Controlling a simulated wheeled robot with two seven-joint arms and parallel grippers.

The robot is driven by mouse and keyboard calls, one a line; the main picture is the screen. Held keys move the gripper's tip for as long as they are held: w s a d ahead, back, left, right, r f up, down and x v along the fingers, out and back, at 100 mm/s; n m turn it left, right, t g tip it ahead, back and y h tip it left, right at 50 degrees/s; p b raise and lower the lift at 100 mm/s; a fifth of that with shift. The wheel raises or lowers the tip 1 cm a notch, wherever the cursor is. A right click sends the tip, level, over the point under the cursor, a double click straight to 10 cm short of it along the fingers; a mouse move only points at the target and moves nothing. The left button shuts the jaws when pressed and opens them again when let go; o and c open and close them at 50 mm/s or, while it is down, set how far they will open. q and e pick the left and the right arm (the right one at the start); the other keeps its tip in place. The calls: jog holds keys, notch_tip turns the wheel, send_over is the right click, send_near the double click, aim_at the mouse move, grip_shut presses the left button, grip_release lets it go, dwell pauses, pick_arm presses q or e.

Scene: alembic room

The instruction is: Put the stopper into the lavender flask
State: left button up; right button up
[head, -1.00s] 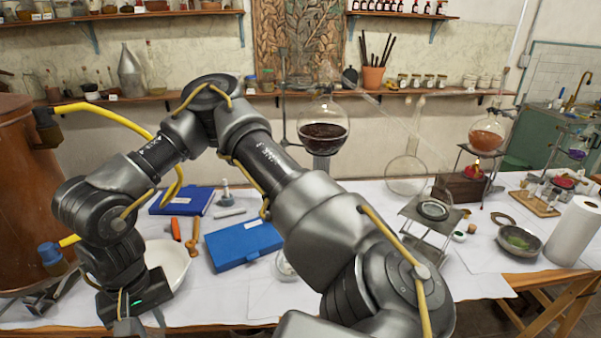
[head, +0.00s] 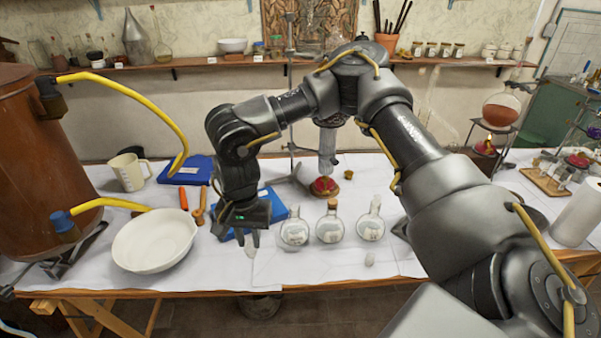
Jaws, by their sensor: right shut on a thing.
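Three small round glass flasks with pale labels stand in a row at the table's front: a left flask (head: 295,232), a middle flask (head: 330,230) with a cork in its neck, and a right flask (head: 370,227). The labels are too small to read, so I cannot tell which is the lavender flask. My right gripper (head: 239,238) points down to the left of the flasks, shut on a small pale thing (head: 250,246) that looks like a stopper, partly hidden by the fingers. My left gripper is out of view.
A white bowl (head: 155,242) sits left of my gripper, with a beige jug (head: 128,172) behind it. A blue case (head: 262,212) lies behind the gripper. A red burner (head: 323,187) is behind the flasks. The front strip of white table is mostly clear.

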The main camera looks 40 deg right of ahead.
jog(key=w+d+m+p, duration=0.5)
jog(key=w+d+m, duration=0.6)
jog(key=d+m, duration=0.45)
jog(key=d+f+m+b, duration=0.3)
jog(key=d+f+m, duration=0.2)
jog(key=d+m, duration=0.1)
jog(key=shift+d+m, duration=0.35)
jog(key=shift+d, duration=0.3)
jog(key=shift+s+f, duration=0.1)
jog(key=shift+f, duration=0.15)
jog(key=shift+f, duration=0.6)
dwell(0.6)
jog(key=shift+f, duration=0.1)
dwell(0.4)
jog(key=shift+f, duration=0.5)
dwell(1.4)
